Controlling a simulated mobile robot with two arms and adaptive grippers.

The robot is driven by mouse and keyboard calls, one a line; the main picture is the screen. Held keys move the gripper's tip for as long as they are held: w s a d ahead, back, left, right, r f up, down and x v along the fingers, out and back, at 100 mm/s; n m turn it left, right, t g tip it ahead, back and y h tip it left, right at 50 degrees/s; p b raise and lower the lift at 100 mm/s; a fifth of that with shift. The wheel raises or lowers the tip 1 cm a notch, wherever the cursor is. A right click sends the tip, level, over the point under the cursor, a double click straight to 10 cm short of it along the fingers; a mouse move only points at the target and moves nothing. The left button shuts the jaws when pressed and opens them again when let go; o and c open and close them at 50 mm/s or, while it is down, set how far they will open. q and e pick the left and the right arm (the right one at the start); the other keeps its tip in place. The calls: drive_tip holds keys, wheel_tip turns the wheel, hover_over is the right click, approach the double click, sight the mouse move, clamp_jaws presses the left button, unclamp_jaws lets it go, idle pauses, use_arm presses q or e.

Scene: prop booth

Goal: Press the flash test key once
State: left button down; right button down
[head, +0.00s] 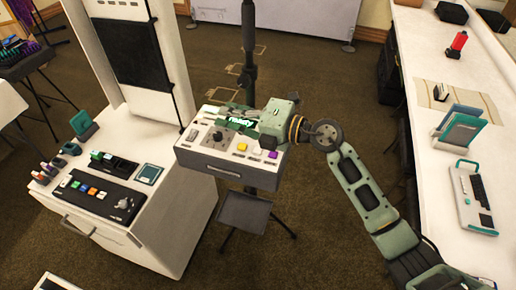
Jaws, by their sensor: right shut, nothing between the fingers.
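A white control box (225,160) stands on a dark stand in the middle of the head view. Its sloped top carries a lit green display reading READY (240,122), a black knob (218,135), a yellow key (242,147), a pale key (257,150) and a purple key (272,155). The small labels are too blurred to tell which is the flash test key. My right gripper (222,115) is shut and empty over the back of the box top, pointing left. It hides part of the panel; contact cannot be told. My left gripper is out of view.
A white cabinet (165,225) at left bears a black button panel (95,195) and small devices. A dark pole (249,45) rises behind the box. A long white counter (420,75) at right holds a keypad device (474,195) and teal-framed panels (460,130).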

drive_tip(key=n+h, duration=0.1)
drive_tip(key=n, duration=0.1)
drive_tip(key=n+h, duration=0.1)
drive_tip(key=h, duration=0.6)
hover_over(258, 150)
drive_tip(key=w, duration=0.2)
drive_tip(key=f, duration=0.2)
drive_tip(key=shift+s+d+g, duration=0.1)
drive_tip(key=shift+d+g, duration=0.3)
drive_tip(key=shift+d, duration=0.05)
drive_tip(key=shift+f+b, duration=2.6)
drive_tip(key=shift+f, duration=1.8)
drive_tip(key=shift+f, duration=0.1)
drive_tip(key=shift+f+b, duration=0.3)
drive_tip(key=shift+b, duration=0.05)
